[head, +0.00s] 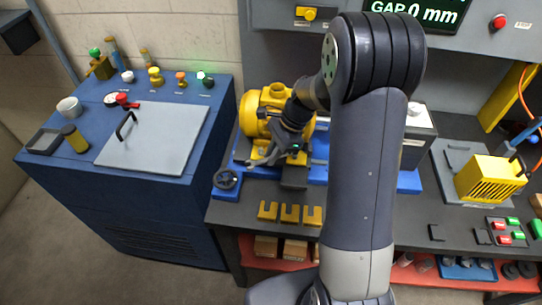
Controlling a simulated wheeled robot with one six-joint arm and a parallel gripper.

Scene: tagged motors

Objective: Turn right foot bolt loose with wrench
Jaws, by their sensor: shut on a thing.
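The yellow motor (252,105) sits on a blue base (318,173) at the back of the dark bench, partly covered by my arm. My gripper (294,147) is low at the motor's front right side, shut on a grey wrench (264,159). The wrench's open end points left and lies close to the front of the motor's foot. The right foot bolt is hidden behind my gripper and wrist, so I cannot tell whether the wrench is around it.
A black handwheel (227,180) stands at the base's left end. The display (420,12) reads GAP 0 mm.

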